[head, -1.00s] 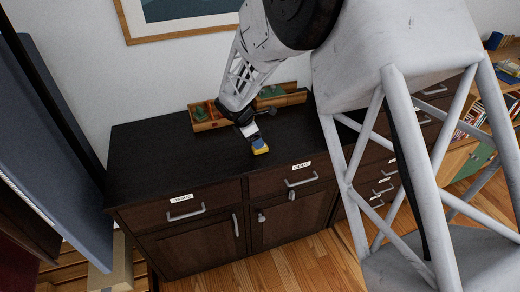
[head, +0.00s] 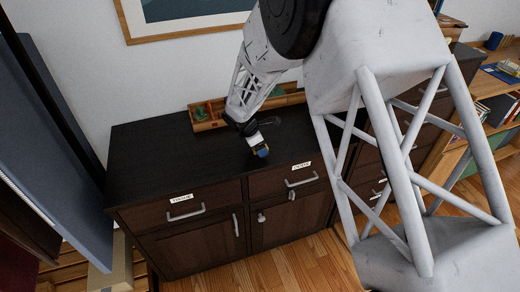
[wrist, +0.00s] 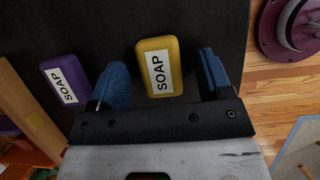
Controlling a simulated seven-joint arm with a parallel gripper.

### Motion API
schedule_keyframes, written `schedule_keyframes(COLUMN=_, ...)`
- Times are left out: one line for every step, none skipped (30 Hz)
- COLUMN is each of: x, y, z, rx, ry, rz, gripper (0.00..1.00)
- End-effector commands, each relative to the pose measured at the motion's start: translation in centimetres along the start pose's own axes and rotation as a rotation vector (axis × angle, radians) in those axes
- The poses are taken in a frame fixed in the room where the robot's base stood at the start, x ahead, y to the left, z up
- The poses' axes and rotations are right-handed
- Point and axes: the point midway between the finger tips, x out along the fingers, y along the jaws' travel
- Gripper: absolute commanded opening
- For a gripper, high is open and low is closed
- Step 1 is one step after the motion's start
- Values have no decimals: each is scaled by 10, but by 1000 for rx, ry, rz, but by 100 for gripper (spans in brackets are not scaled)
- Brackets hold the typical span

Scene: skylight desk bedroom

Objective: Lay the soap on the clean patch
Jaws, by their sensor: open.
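In the wrist view a yellow soap (wrist: 160,65) with a white SOAP label lies between the two blue fingertips of my gripper (wrist: 163,82). The fingers are open, one on each side, with a visible gap to the soap. A purple soap (wrist: 66,82), also labelled SOAP, lies left of the left finger on the dark surface. In the head view my gripper (head: 258,147) is low over the dark cabinet top (head: 150,150), and the yellow soap is mostly hidden by it. I cannot make out a clean patch in either view.
A wooden tray (head: 205,126) with green and red items stands at the back of the cabinet, near my forearm. The cabinet top is clear to the left. Drawers with handles (head: 186,214) are along the front. The wrist view shows a purple round object (wrist: 292,28) at upper right.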

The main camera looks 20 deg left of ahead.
Motion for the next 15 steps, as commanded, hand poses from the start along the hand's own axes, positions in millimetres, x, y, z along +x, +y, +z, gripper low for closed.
schedule_keyframes(x=0, y=0, z=0, rx=0, ry=0, rz=0, gripper=72)
schedule_keyframes(x=0, y=0, z=0, rx=0, ry=0, rz=0, gripper=72)
schedule_keyframes(x=0, y=0, z=0, rx=0, ry=0, rz=0, gripper=72)
schedule_keyframes(x=0, y=0, z=0, rx=0, ry=0, rz=0, gripper=72)
schedule_keyframes(x=0, y=0, z=0, rx=0, ry=0, rz=0, gripper=72)
schedule_keyframes(x=0, y=0, z=0, rx=0, ry=0, rz=0, gripper=72)
schedule_keyframes(x=0, y=0, z=0, rx=0, ry=0, rz=0, gripper=72)
schedule_keyframes(x=0, y=0, z=0, rx=0, ry=0, rz=0, gripper=72)
schedule_keyframes(x=0, y=0, z=0, rx=0, ry=0, rz=0, gripper=72)
schedule_keyframes(x=0, y=0, z=0, rx=0, ry=0, rz=0, gripper=68)
schedule_keyframes(x=0, y=0, z=0, rx=0, ry=0, rz=0, gripper=63)
schedule_keyframes(x=0, y=0, z=0, rx=0, ry=0, rz=0, gripper=57)
schedule_keyframes(x=0, y=0, z=0, rx=0, ry=0, rz=0, gripper=52)
schedule_keyframes(x=0, y=0, z=0, rx=0, ry=0, rz=0, gripper=48)
schedule_keyframes(x=0, y=0, z=0, rx=0, ry=0, rz=0, gripper=42)
